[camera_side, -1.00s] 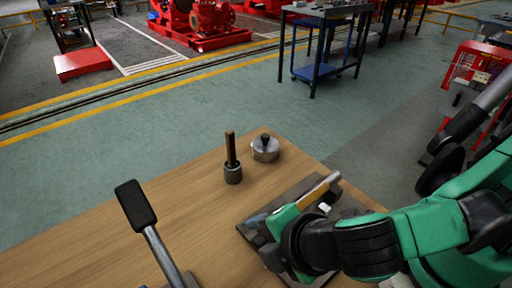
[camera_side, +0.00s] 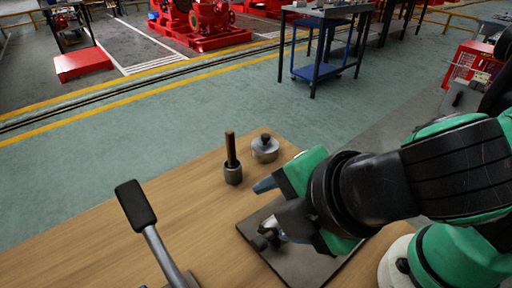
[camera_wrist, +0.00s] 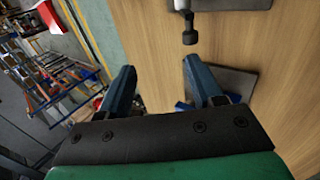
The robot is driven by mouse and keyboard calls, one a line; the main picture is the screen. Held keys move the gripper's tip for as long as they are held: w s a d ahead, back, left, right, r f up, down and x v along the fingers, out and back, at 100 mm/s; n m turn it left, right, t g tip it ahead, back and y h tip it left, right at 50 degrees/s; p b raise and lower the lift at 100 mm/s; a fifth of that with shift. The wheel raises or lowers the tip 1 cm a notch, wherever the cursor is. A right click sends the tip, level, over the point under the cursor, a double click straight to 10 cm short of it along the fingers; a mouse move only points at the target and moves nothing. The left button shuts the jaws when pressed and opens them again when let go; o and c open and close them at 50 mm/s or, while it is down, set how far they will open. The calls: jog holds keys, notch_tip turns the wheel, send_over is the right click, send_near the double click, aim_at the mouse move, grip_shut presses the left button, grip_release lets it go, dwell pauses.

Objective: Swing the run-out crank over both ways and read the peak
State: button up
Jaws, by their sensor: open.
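A lever with a grey shaft and black grip (camera_side: 136,205) leans up at the front left of the wooden bench in the side view; it may be the crank. A dark plate (camera_side: 308,262) lies at the right of the bench, with small dark and grey parts (camera_side: 262,242) on it. My gripper (camera_wrist: 159,67) is open, its two blue fingers apart with nothing between the tips. In the side view it hangs above the plate and hides much of it, well right of the lever. No dial or reading is legible.
A grey cup with a brown-handled tool (camera_side: 232,172) and a round metal pot with a black knob (camera_side: 265,149) stand behind the plate. Bare bench (camera_side: 190,215) lies between the lever and the plate. A blue trolley (camera_side: 320,70) stands beyond on the floor.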

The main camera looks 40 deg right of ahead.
jog(key=shift+r, duration=0.15)
jog(key=g, duration=0.5)
send_over(263, 239)
jog(key=s, duration=0.1)
jog(key=x, duration=0.2)
jog(key=s+x, duration=0.1)
jog(key=x, duration=0.1)
jog(key=shift+w+a+f, duration=0.1)
jog(key=shift+f, duration=0.2)
jog(key=shift+x, duration=2.25)
